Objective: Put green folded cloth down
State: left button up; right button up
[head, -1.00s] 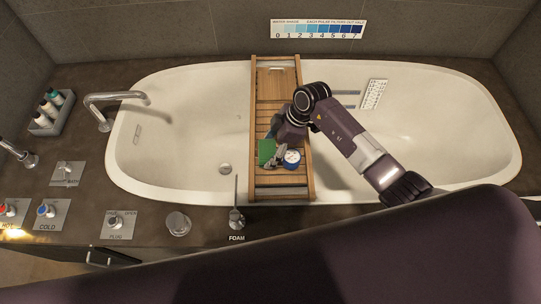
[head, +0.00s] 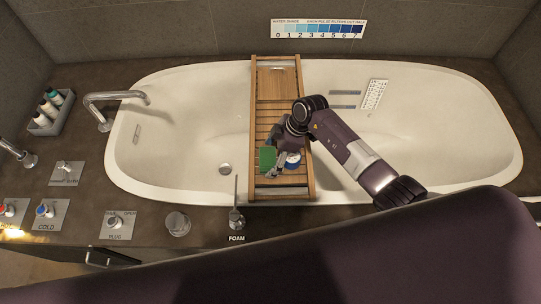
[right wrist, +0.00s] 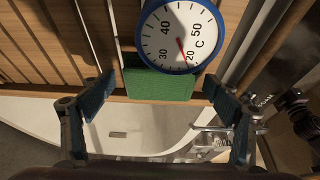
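The green folded cloth (head: 267,159) is at the left edge of the wooden bath tray (head: 254,110), toward its near end. In the right wrist view the cloth (right wrist: 158,86) shows below the dial, between and beyond the fingertips. My right gripper (head: 277,168) is over the tray beside the cloth. In the wrist view its blue-padded fingers (right wrist: 162,98) are wide apart, with no visible contact on the cloth. Part of the cloth's top is hidden by the dial. My left gripper is not in view.
A round blue-rimmed thermometer (right wrist: 181,35) is close to the cloth; my gripper partly covers the thermometer (head: 293,162) in the head view. The tray spans the white bathtub (head: 190,120). A faucet (head: 110,97) is left. The tray's far half is clear.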

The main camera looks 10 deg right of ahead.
jog(key=shift+r, duration=0.1)
jog(key=p+v, duration=0.1)
jog(key=v, duration=1.1)
dwell(0.4)
